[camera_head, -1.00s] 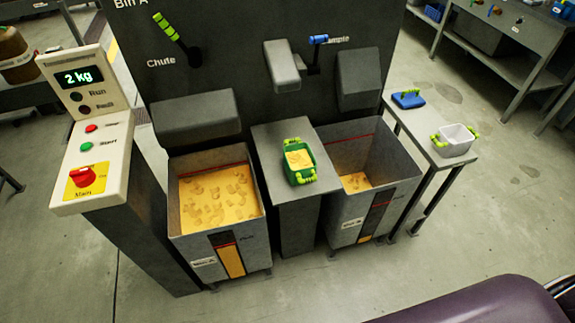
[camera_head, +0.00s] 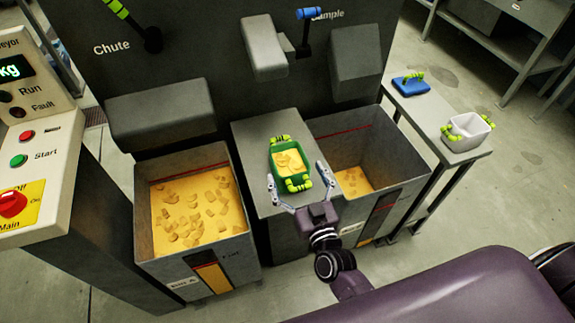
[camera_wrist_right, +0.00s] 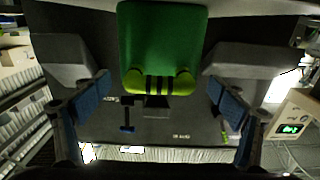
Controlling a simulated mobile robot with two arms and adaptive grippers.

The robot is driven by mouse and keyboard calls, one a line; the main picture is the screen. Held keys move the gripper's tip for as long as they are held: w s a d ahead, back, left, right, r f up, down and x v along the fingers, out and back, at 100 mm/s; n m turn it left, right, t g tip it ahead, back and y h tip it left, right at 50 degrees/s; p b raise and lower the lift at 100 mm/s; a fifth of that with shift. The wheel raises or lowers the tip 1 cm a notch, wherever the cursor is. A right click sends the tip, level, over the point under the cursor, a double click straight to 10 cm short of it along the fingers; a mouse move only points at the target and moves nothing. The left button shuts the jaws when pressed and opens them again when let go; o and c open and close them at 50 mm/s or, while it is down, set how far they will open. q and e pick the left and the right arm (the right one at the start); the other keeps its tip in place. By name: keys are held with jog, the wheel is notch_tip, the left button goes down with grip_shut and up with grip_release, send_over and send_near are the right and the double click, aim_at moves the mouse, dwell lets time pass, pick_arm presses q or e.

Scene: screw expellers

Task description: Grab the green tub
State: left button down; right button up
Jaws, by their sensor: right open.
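The green tub (camera_head: 288,164) sits on the grey stand between two bins and holds yellow pieces. It has a light green handle at each end. My right gripper (camera_head: 297,179) is open, with its two fingers spread on either side of the tub's near handle, and grips nothing. In the right wrist view the green tub (camera_wrist_right: 165,35) shows at the top centre, its banded handle (camera_wrist_right: 158,84) between the open blue-padded fingers, with clear gaps on both sides. I cannot tell whether a finger touches it. My left gripper is not in view.
The stand (camera_head: 250,150) has a left bin (camera_head: 145,215) and a right bin (camera_head: 395,165) beside it, both with yellow material. Grey housings overhang behind. A side table at right bears a white tub (camera_head: 467,135) and a blue lid-like piece (camera_head: 411,84). A control box (camera_head: 50,195) stands left.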

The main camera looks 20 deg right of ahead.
aim_at(284, 144)
jog(key=shift+w+f+b, duration=0.1)
jog(key=shift+w+b, duration=0.4)
jog(key=shift+w, duration=0.5)
jog(key=w+b, duration=0.1)
jog(key=w, duration=0.1)
jog(key=shift+w+f, duration=0.1)
jog(key=shift+w, duration=0.85)
jog(key=c, duration=0.6)
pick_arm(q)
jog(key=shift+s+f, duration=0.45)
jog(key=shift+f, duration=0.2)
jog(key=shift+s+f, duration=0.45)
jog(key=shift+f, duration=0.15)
pick_arm(e)
jog(key=c, duration=0.7)
